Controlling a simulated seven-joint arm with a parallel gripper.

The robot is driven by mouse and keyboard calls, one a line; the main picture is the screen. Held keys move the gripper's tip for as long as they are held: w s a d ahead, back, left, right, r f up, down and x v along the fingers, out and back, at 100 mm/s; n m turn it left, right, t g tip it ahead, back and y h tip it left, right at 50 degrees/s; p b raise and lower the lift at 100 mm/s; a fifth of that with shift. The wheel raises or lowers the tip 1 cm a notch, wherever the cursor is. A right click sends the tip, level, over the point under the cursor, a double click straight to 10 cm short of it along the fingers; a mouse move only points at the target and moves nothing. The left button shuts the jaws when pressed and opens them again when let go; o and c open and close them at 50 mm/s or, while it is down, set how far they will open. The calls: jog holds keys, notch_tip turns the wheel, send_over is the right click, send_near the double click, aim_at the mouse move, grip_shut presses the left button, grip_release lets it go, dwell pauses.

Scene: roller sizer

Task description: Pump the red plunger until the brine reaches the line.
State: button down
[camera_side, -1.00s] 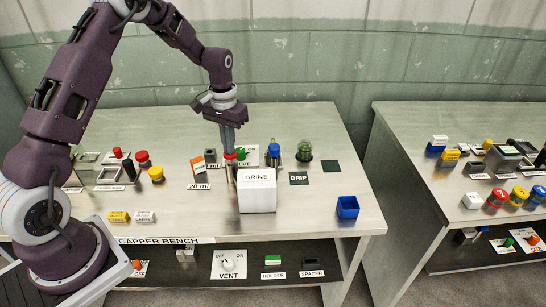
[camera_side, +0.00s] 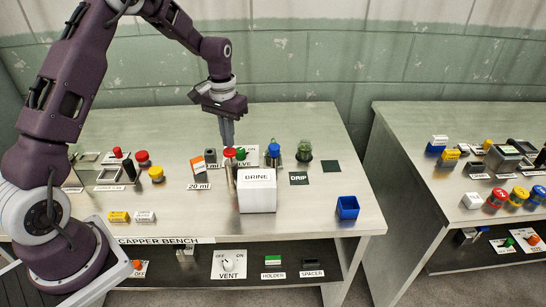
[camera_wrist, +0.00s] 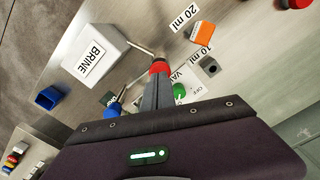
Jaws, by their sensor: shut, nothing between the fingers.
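The red plunger (camera_side: 230,155) stands on a thin metal post just behind the left edge of the white BRINE box (camera_side: 257,197). In the wrist view the plunger (camera_wrist: 160,67) shows at the fingertips, with the BRINE box (camera_wrist: 95,52) to its upper left. My gripper (camera_side: 228,146) is shut and empty, pointing down over the plunger; I cannot tell whether the tips touch it. A greenish glass vessel (camera_side: 304,151) stands behind the DRIP card (camera_side: 299,178). I cannot make out the brine level or a line.
An orange-and-white block (camera_side: 197,164) stands by the 20 ml label, left of the plunger. A green VALVE knob (camera_side: 241,154) and a blue-topped part (camera_side: 274,150) are close on the right. A blue open box (camera_side: 347,207) sits at the bench's right front, with bare bench around it.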

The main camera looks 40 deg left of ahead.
jog(key=shift+r, duration=0.1)
notch_tip(320, 180, up, 5)
jog(key=shift+f, duration=0.1)
dwell(0.8)
jog(key=s+d+r+m+t, duration=0.25)
jog(key=s+d+r, duration=0.75)
jog(key=s+r, duration=0.5)
jog(key=s+d+t, duration=0.1)
jog(key=s+d, duration=0.1)
jog(key=s, duration=0.5)
jog(key=s+d+t, duration=0.2)
jog(key=s, duration=0.5)
jog(key=shift+d, duration=0.3)
jog(key=shift+w+r+m, duration=0.1)
jog(key=shift+w+m, duration=0.1)
jog(key=shift+m, duration=0.05)
